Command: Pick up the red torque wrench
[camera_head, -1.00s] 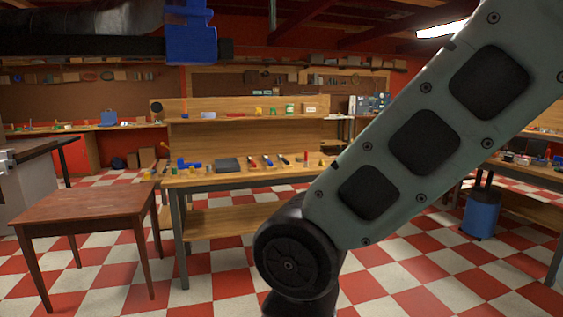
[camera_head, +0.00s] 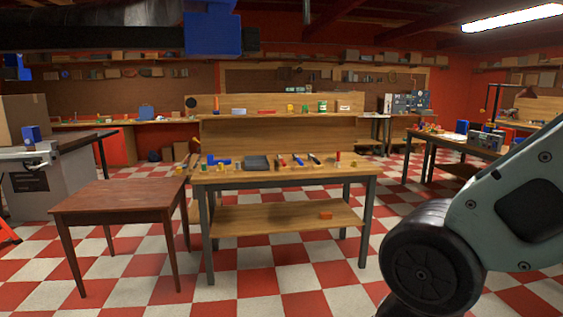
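A small, long red object (camera_head: 282,161) lies on the top of the wooden workbench (camera_head: 230,178) in the middle of the head view. It may be the red torque wrench, but it is too small and far away to tell. A blue-handled tool (camera_head: 298,160) and a dark tool (camera_head: 314,158) lie to its right. A dark flat box (camera_head: 257,162) lies to its left. My gripper is not in view; only part of my arm shows at the lower right.
A brown wooden table (camera_head: 118,197) stands left of the workbench. Another bench (camera_head: 450,147) stands at the right. Checkered floor lies open in front.

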